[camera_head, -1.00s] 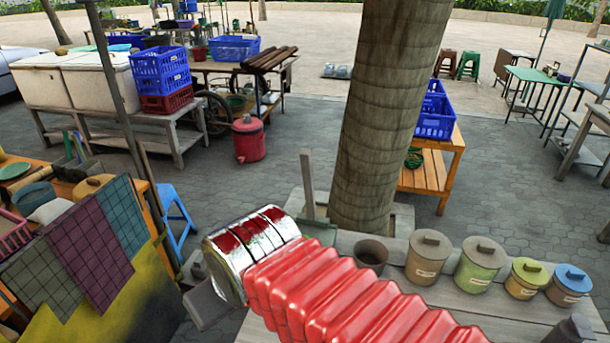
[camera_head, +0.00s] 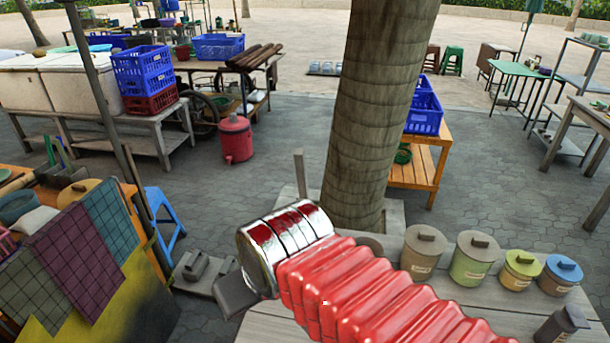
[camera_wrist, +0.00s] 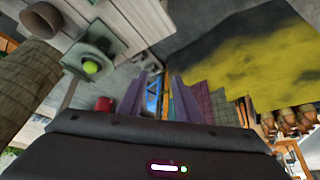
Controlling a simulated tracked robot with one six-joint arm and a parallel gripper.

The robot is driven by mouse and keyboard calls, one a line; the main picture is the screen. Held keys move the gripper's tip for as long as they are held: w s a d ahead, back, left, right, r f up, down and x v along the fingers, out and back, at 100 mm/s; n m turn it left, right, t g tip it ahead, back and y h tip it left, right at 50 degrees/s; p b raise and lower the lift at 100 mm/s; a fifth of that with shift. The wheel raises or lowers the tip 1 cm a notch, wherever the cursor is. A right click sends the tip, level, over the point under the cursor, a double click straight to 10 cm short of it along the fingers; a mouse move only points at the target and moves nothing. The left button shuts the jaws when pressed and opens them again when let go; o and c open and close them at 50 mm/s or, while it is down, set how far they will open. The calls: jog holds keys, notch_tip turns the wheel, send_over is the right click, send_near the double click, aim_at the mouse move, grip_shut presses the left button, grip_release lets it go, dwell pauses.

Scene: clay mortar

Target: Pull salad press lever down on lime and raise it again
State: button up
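A green lime (camera_wrist: 90,67) sits in the grey press (camera_wrist: 104,42), at the upper left of the wrist view. An upright grey bar (camera_head: 300,175), which looks like the press lever, rises behind my arm in the head view. My arm hides the rest of the press and the lime there. My gripper (camera_wrist: 157,88) shows two separated fingers in the wrist view with nothing between them. It is off to the side of the press and apart from it.
A brown pot (camera_wrist: 40,20) stands beside the press. Lidded jars (camera_head: 475,258) line the table on the right, with a dark bottle (camera_head: 562,324) in front. A thick tree trunk (camera_head: 375,120) rises behind the table. Checked cloths (camera_head: 75,255) hang at the left.

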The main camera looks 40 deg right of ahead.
jog(key=shift+o, duration=0.6)
notch_tip(320, 180, up, 17)
jog(key=m+g, duration=0.5)
jog(key=m, duration=0.4)
send_over(300, 177)
jog(key=shift+s+a+r, duration=0.15)
jog(key=shift+a, duration=0.25)
jog(key=shift+d+m+g, duration=0.3)
jog(key=shift+d+m, duration=0.1)
notch_tip(300, 177, down, 14)
jog(key=shift+r, duration=0.15)
